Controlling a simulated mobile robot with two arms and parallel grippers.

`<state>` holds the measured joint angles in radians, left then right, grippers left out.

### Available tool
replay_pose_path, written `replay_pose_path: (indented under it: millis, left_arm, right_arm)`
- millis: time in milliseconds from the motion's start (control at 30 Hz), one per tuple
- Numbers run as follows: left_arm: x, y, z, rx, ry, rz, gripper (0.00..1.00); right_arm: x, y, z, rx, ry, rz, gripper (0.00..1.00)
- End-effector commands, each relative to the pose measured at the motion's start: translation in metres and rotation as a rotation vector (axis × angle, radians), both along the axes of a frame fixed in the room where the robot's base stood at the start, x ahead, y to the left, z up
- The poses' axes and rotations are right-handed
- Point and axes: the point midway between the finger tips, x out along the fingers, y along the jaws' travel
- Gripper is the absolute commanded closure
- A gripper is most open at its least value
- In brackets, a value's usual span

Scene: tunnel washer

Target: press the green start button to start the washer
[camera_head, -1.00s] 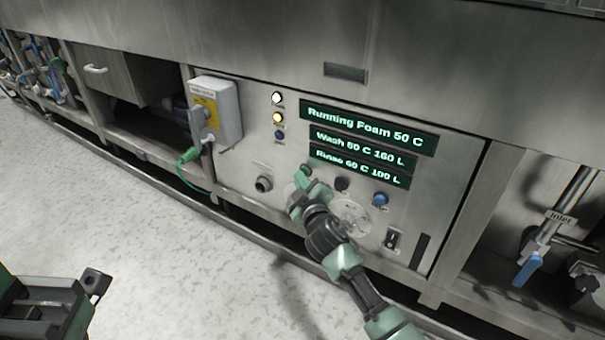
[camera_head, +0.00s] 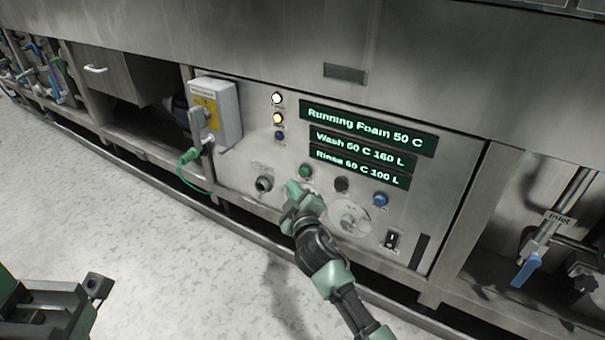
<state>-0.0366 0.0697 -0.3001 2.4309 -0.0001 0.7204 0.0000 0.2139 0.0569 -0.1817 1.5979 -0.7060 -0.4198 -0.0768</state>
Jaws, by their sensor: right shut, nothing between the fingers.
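The green start button (camera_head: 306,171) is on the washer's steel control panel (camera_head: 240,172), below the left end of the displays. My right gripper (camera_head: 292,187) is shut and empty. Its tip is just below and left of the green button in the picture, and the button shows clear of it. The top display (camera_head: 368,127) reads "Running Foam 50 C", with wash and rinse lines under it. The white and yellow lamps (camera_head: 278,118) look lit. My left gripper (camera_head: 95,287) shows only in part at the lower left, and its jaws cannot be made out.
A black button (camera_head: 342,184) and a blue button (camera_head: 380,199) sit right of the green one. A round dial plate (camera_head: 349,218) and a rocker switch (camera_head: 392,239) are below. A grey switch box (camera_head: 222,108) juts out at the left. The floor in front is clear.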

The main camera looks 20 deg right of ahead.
Motion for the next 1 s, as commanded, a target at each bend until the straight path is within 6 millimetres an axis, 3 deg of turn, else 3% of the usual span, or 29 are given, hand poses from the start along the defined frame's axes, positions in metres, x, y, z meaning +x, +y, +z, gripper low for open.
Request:
replay_pose_path:
  millis: [300,1000]
  left_arm:
    - [0.001,0.000,-0.002,0.001,0.006,0.000,1.00]
    - [0.001,0.000,-0.002,0.001,0.005,0.000,1.00]
  right_arm:
    - [-0.016,0.020,0.000,0.000,0.001,-0.001,1.00]
    - [-0.016,0.021,0.000,0.000,0.001,-0.001,1.00]
